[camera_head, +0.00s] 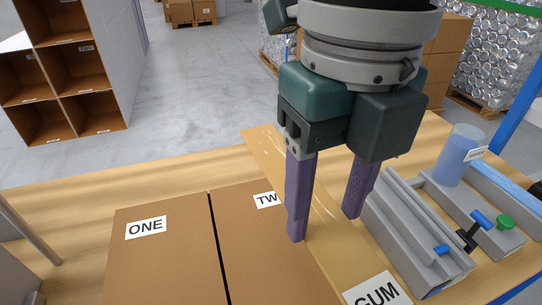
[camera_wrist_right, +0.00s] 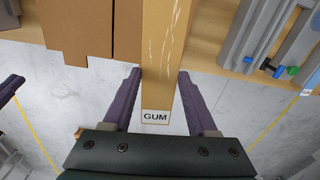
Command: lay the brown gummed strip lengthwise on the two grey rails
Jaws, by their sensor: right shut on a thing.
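The brown gummed strip (camera_head: 275,150) is a long flat piece with a white GUM label at its near end. It also shows in the wrist view (camera_wrist_right: 163,60). My right gripper (camera_head: 325,220) points down with its purple fingers shut on the strip's long edges. The strip runs slantwise beside the grey rails (camera_head: 405,225), to their left in the head view; its height above the table is hard to judge. The rails also show at the upper right of the wrist view (camera_wrist_right: 245,30). A dark purplish shape (camera_wrist_right: 10,90) at the left edge may be my left gripper; its opening is unclear.
Two brown boxes or panels marked ONE (camera_head: 155,250) and TWO (camera_head: 255,225) lie left of the strip, partly under it in view. Wooden table (camera_head: 90,215) is bare behind the boxes.

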